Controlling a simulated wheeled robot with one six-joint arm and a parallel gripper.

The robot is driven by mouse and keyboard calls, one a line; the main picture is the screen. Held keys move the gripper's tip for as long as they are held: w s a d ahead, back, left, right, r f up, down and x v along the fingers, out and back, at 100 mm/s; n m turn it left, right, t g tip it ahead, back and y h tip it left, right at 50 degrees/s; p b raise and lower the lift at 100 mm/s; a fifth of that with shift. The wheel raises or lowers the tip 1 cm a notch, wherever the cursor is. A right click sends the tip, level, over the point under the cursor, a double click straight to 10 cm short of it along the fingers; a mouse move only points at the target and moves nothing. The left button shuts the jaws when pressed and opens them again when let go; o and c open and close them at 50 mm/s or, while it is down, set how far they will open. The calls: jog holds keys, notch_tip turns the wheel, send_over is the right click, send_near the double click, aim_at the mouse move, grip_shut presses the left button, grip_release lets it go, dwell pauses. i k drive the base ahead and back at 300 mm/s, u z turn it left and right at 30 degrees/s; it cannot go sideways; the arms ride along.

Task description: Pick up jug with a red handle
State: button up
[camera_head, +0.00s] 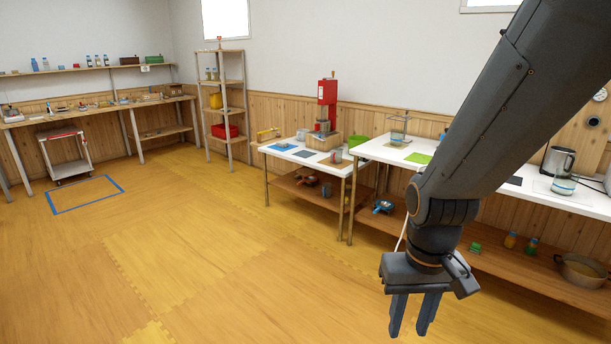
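I cannot make out a jug with a red handle for certain. A clear glass vessel (397,136) stands on the white table at the middle right, and I cannot tell its handle colour. Another clear vessel with bluish contents (564,184) stands on the same table at the right. My gripper (412,332) points down in the foreground, in front of the tables and apart from them. Its two dark fingers are apart with nothing seen between them. My arm hides part of the table.
A red machine (327,96) stands on the lower white table. A kettle (558,162) is at the right and a metal pot (583,272) on the shelf below. A wooden rack (227,100) and a trolley (64,152) stand further left. The yellow floor (200,250) is clear.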

aim_at(336, 157)
jog(key=i, duration=4.55)
jog(key=z, duration=0.2)
